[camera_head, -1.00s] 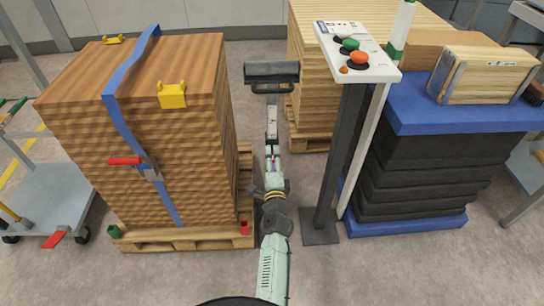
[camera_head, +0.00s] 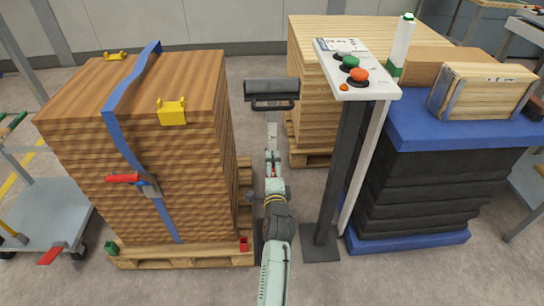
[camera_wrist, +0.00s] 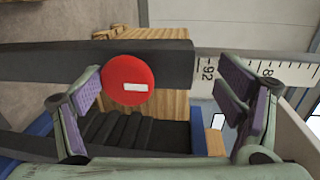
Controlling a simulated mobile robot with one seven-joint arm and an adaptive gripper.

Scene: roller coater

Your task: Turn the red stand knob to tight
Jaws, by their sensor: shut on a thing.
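The red stand knob (camera_wrist: 128,80) is a round disc with a white bar mark in the wrist view. It sits on the dark sleeve (camera_wrist: 40,63) of the stand, beside a white numbered scale (camera_wrist: 285,70). My gripper (camera_wrist: 165,92) has its fingers on either side of the knob. The left finger is close to the knob's edge; a gap shows between the knob and the right finger. Whether a finger presses on anything is not clear. In the head view my gripper (camera_head: 273,160) is at the stand's post, below its black roller (camera_head: 272,90); the knob cannot be made out there.
A strapped wood stack (camera_head: 170,150) on a pallet stands close left of my arm. A button panel (camera_head: 355,75) on a dark post (camera_head: 335,170) stands close right. A blue-topped black stack (camera_head: 415,170) is further right. The floor between is narrow.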

